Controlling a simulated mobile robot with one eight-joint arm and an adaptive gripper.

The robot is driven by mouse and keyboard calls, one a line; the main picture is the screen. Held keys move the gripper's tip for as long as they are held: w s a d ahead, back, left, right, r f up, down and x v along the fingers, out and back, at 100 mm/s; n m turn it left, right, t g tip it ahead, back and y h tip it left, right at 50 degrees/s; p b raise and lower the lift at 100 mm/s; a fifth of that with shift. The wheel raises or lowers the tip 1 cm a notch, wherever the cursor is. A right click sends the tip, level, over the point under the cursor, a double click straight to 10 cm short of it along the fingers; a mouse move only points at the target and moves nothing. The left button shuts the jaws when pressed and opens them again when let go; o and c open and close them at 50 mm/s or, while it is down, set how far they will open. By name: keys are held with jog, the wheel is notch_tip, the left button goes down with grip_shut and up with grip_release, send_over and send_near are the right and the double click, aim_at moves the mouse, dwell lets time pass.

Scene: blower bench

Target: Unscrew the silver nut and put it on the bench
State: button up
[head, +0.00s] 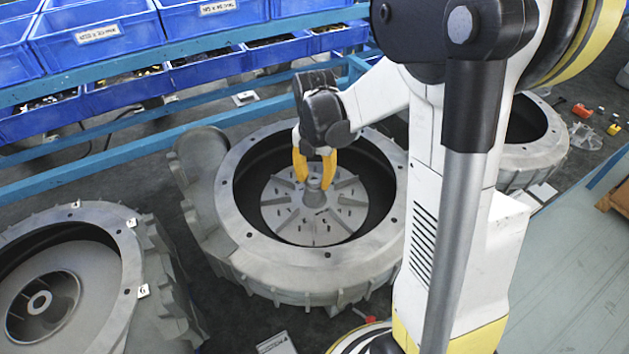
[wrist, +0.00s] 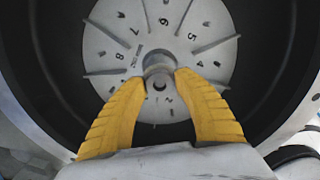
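The silver nut appears to be the grey piece (head: 314,184) at the centre of the finned round plate (head: 283,215) inside the middle blower housing. In the wrist view it shows as a short grey cylinder (wrist: 159,63) at the plate's hub. I cannot clearly separate nut from hub. My gripper (head: 314,180) points down into the housing, with its two yellow fingers spread around this piece. In the wrist view the fingertips (wrist: 161,76) lie at its left and right edges. Whether they touch or grip it is unclear.
A second open housing (head: 120,255) stands at left, and another (head: 560,150) sits behind my arm at right. Blue bins (head: 100,40) on a blue rack line the back. A grey-green bench top (head: 575,255) is at right, with a wide bare surface. Small tools (head: 582,110) lie beyond it.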

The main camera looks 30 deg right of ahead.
jog(key=m+b, duration=0.1)
jog(key=m, duration=0.4)
jog(key=shift+m, duration=0.3)
jog(key=m+b, duration=0.1)
jog(key=m, duration=0.6)
jog(key=m+b, duration=0.1)
jog(key=m, duration=0.4)
jog(key=shift+m, duration=0.4)
jog(key=m, duration=0.6)
jog(key=shift+m+b, duration=0.4)
grip_shut()
